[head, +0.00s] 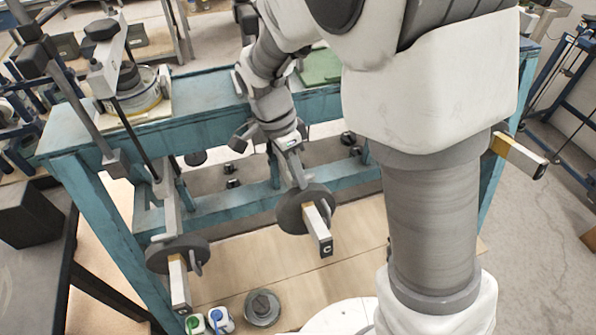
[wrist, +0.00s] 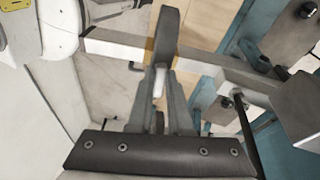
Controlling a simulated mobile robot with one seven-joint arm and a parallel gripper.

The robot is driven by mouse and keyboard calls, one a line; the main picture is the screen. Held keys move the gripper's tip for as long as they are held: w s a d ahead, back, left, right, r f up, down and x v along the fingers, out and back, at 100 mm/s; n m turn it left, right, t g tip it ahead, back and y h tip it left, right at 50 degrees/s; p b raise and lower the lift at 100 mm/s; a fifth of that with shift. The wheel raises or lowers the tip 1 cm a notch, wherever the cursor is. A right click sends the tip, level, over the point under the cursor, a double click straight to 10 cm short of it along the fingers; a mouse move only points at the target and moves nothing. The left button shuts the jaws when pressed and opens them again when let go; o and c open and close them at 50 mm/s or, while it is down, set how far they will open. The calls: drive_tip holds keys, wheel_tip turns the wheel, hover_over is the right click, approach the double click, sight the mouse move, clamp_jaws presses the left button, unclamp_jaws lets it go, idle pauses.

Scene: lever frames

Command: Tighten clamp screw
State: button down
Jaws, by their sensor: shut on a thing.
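My gripper (head: 297,180) reaches down to this wheel from above, partly hidden by my arm in the head view. In the wrist view the wheel (wrist: 166,30) shows edge-on across the pale bar (wrist: 112,42). The fingertips of my gripper (wrist: 161,70) are close together at the wheel's near rim and shut on it. Their exact contact is hard to make out.
The teal bench frame (head: 215,118) runs behind the wheel. A second handwheel (head: 160,258) on a similar bar stands at the left. Another yellow-banded bar (head: 520,155) sticks out at the right. Small bottles (head: 220,319) and a round grey part (head: 262,307) stand at the bottom.

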drive_tip(key=shift+m, duration=0.7)
drive_tip(key=c, duration=0.8)
unclamp_jaws()
drive_tip(key=shift+c, duration=0.2)
